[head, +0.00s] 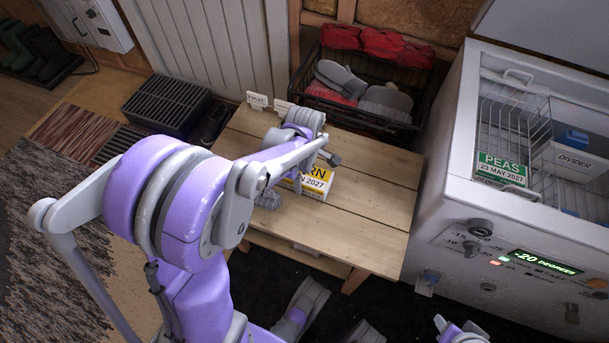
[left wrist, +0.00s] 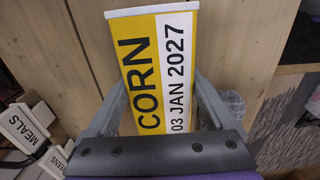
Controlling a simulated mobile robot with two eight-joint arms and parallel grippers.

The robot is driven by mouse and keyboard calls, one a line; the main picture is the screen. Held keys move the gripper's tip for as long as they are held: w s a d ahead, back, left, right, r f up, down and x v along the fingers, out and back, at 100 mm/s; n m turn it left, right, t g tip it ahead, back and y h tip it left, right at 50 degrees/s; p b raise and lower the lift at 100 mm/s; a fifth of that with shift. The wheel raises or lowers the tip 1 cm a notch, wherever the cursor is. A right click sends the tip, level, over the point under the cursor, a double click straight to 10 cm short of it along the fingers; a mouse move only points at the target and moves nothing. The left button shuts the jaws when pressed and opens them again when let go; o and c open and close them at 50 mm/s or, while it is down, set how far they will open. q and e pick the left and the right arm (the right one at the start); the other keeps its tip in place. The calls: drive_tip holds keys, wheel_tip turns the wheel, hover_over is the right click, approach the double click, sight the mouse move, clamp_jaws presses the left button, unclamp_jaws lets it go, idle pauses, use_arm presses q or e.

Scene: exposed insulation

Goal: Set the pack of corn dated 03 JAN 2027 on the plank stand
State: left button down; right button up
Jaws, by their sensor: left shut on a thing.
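The corn pack (head: 317,181) is yellow and white and reads 03 JAN 2027 in the left wrist view (left wrist: 155,70). My left gripper (head: 301,178) is shut on it, with one finger on each side. The plank stand (head: 370,215) is a low table of pale wooden planks, and it also shows behind the pack in the left wrist view (left wrist: 230,35). The pack is over the stand's top; whether it touches the planks I cannot tell. My left arm hides part of the pack and the stand's left side. My right gripper (head: 458,330) shows only partly at the bottom edge.
An open chest freezer (head: 455,175) stands at the right, with a peas pack (head: 502,168) in a wire basket.

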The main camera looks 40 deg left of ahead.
use_arm(q)
drive_tip(key=shift+f, duration=0.15)
unclamp_jaws()
